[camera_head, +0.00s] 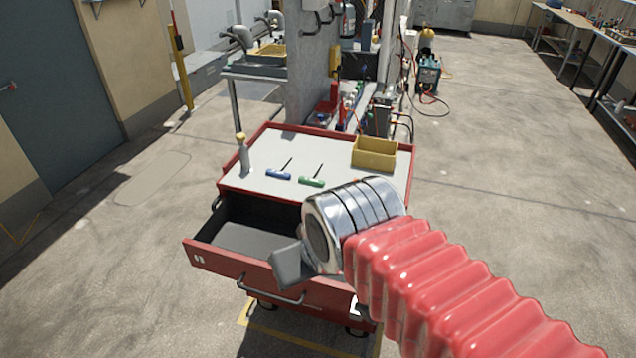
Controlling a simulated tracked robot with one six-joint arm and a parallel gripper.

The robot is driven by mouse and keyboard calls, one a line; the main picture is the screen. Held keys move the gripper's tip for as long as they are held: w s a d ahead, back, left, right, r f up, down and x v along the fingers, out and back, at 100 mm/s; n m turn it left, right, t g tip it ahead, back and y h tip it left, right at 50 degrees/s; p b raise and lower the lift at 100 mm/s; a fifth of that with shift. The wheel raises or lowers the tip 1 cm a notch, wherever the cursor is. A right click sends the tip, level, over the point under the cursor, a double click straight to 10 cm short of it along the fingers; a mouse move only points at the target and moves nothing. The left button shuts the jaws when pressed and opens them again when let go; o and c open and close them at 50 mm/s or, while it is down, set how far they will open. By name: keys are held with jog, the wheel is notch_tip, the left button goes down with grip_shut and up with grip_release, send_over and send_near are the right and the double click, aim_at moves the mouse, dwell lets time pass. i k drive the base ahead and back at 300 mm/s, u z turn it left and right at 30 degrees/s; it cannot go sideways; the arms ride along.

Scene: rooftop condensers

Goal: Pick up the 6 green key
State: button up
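The green key (311,182) is a T-handle key with a green handle and a thin dark shaft. It lies on the light top of a red tool cart (253,141), near the middle. My gripper (288,264) shows as a grey piece at the end of my silver wrist, in front of the cart and over its open drawer. It appears below the green key in the picture and apart from it. Most of the gripper is hidden by the wrist, so I cannot tell whether it is open.
A blue T-handle key (278,174) lies just left of the green one. A yellow bin (375,154) sits at the back right of the top, and a pale bottle (243,157) stands at the left edge. The drawer (232,268) is pulled out. A grey column (313,75) rises behind.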

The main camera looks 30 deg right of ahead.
aim_at(302, 179)
jog(key=k, duration=0.95)
jog(key=z, duration=1.6)
jog(key=i, duration=2.1)
